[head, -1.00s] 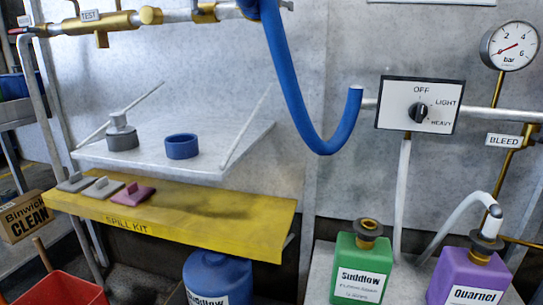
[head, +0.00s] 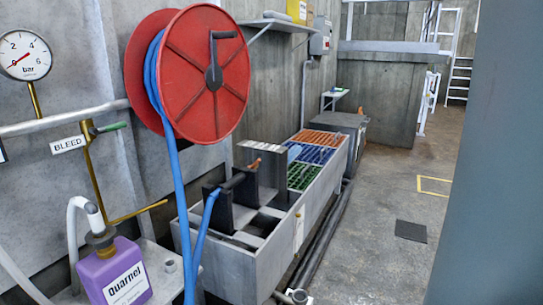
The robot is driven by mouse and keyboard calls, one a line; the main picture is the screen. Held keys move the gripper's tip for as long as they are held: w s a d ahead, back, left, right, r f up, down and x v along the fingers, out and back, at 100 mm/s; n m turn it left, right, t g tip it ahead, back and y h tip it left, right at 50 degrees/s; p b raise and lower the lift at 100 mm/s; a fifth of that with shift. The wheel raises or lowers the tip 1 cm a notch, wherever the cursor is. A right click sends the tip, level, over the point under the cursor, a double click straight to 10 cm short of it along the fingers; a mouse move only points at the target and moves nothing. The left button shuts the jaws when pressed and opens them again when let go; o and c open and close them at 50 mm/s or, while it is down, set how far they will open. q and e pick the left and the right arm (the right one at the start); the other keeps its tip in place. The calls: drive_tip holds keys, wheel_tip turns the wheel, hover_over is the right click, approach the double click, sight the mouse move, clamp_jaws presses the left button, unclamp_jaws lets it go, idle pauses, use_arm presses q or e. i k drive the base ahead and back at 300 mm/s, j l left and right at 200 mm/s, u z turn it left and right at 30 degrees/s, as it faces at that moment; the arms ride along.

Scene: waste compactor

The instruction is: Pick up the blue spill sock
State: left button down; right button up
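I cannot make out a blue spill sock for certain in the head view. A small pale blue item (head: 294,153) lies at the edge of the coloured grates on the long grey trough, too small to identify. The blue hose (head: 178,215) hangs from the red reel. Neither of my grippers is in view.
The red hose reel (head: 200,80) is on the wall above the long grey trough (head: 262,262). A purple Quarnel container (head: 116,272) stands at the lower left. A dark flat square (head: 410,231) lies on the floor. Open floor (head: 385,270) extends at the right.

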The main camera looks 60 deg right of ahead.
sight(294, 152)
drive_tip(key=z, duration=2.05)
drive_tip(key=i+l+z, duration=0.1)
drive_tip(key=z, duration=0.35)
drive_tip(key=i+z, duration=0.1)
drive_tip(key=z, duration=0.35)
drive_tip(key=i, duration=0.9)
drive_tip(key=i+u, duration=0.1)
drive_tip(key=i, duration=0.8)
drive_tip(key=i+l, duration=0.15)
drive_tip(key=i, duration=0.7)
drive_tip(key=i+l, duration=0.15)
drive_tip(key=i, duration=0.75)
drive_tip(key=i+l+u, duration=0.1)
drive_tip(key=i, duration=0.8)
